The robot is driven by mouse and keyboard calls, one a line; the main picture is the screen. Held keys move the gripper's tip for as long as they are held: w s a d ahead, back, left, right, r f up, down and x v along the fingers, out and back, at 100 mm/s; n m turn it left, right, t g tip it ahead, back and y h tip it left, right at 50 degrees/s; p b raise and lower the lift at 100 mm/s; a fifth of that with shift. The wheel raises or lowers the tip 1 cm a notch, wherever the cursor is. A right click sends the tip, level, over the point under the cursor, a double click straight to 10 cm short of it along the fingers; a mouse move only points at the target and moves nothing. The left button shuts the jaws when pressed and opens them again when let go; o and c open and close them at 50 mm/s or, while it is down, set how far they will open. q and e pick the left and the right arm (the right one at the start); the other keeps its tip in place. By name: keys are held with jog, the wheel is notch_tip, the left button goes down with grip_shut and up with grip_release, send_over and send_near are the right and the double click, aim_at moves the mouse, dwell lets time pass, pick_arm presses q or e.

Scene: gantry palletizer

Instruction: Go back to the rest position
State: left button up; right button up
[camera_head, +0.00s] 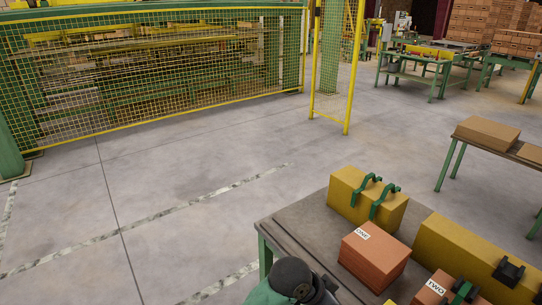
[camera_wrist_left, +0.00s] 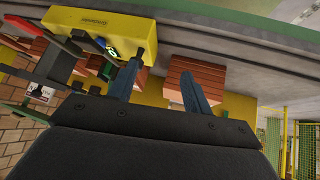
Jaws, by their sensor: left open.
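The left wrist view shows my left gripper (camera_wrist_left: 163,68) with its two blue-grey fingers spread apart and nothing held between them. A reddish-brown box (camera_wrist_left: 197,72) appears beyond the fingers, with a visible gap of grey surface and yellow beside it. In the head view only a dark round joint and green link of an arm of mine show at the bottom edge, by the table's near edge; the fingers there are hidden. My right gripper is not seen in either view.
On the grey table (camera_head: 300,225) stand a yellow box with green handles (camera_head: 348,190), a labelled reddish-brown box (camera_head: 375,256), and a longer yellow box (camera_head: 455,250). Another brown box (camera_head: 435,287) is at the bottom. Open floor (camera_head: 190,180) lies left; a yellow mesh fence (camera_head: 150,75) stands behind.

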pick_arm(q)
jog(key=s+a+f+n+t+y, duration=0.1)
jog(key=s+a+f+n+y, duration=0.3)
jog(key=a, duration=0.8)
jog(key=s+a+f+n+y, duration=0.1)
jog(key=s+a+f+n, duration=0.35)
jog(key=a, duration=0.85)
jog(key=s+a+f+n+t+y, duration=0.1)
jog(key=s+a+f+n+y, duration=0.3)
jog(key=s+a, duration=0.6)
jog(key=w+f+m+g+h, duration=0.1)
jog(key=w+f, duration=0.1)
jog(key=f, duration=1.2)
jog(key=w+f+m+h, duration=0.1)
jog(key=w+f, duration=0.1)
jog(key=f, duration=1.1)
jog(key=s+f, duration=0.4)
jog(key=f, duration=0.8)
jog(key=s+f+g+b, duration=0.1)
jog(key=s+f, duration=0.3)
jog(key=f, duration=0.8)
jog(key=shift+a+f, duration=0.15)
jog(key=shift+c, duration=0.2)
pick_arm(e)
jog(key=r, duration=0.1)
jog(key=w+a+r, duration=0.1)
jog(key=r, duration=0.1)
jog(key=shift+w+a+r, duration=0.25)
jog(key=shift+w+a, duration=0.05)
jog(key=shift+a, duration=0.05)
